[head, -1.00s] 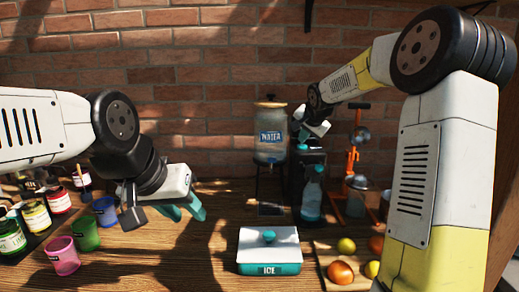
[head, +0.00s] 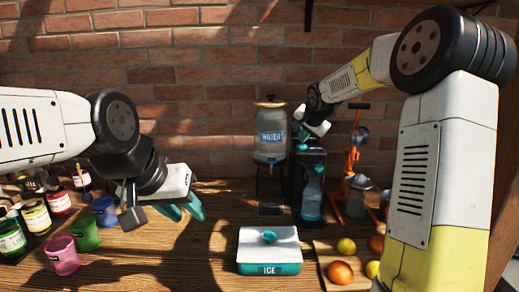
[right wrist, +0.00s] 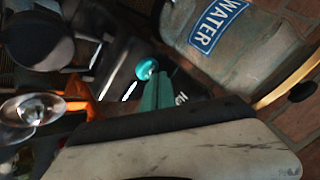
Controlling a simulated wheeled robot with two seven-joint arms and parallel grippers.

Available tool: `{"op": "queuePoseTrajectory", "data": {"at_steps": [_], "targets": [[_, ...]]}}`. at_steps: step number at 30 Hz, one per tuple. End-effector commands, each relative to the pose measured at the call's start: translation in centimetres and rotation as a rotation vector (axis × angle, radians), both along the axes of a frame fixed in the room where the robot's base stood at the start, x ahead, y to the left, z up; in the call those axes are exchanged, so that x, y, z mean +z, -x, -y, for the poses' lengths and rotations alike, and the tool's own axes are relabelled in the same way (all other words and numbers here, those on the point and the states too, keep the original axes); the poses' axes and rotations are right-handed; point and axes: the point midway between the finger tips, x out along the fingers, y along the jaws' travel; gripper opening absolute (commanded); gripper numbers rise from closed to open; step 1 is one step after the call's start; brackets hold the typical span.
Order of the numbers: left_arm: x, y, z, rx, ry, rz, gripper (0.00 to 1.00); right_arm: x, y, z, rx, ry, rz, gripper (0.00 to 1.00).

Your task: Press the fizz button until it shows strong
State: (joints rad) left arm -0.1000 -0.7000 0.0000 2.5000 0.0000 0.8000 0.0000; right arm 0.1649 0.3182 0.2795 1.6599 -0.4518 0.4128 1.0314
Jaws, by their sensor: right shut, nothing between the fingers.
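The black fizz machine (head: 296,182) stands on the table behind the ice box, with a clear bottle (head: 313,196) at its front. A round, bright teal button (right wrist: 147,69) shows in the right wrist view. My right gripper (head: 304,146) is at the top of the machine. Its teal fingers are shut and empty, and in the right wrist view the fingertips (right wrist: 158,76) lie close beside the button. I cannot tell whether they touch it. No strength reading is legible. My left gripper (head: 186,212) is open and empty above the left part of the table.
A water dispenser (head: 270,133) stands left of the machine and an orange juicer (head: 354,165) right of it. In front are an ice box (head: 269,258) and a board with fruit (head: 341,272). The table's middle left is clear.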

Motion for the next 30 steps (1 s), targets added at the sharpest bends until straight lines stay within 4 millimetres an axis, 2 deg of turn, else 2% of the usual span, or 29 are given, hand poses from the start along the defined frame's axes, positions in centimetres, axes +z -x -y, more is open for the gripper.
{"op": "queuePoseTrajectory", "data": {"at_steps": [30], "targets": [[0.0, 0.0, 0.0, 0.0, 0.0, 0.0, 0.36, -0.98, 0.05, -0.05, 0.001, 0.0, -0.002, 0.0]]}}
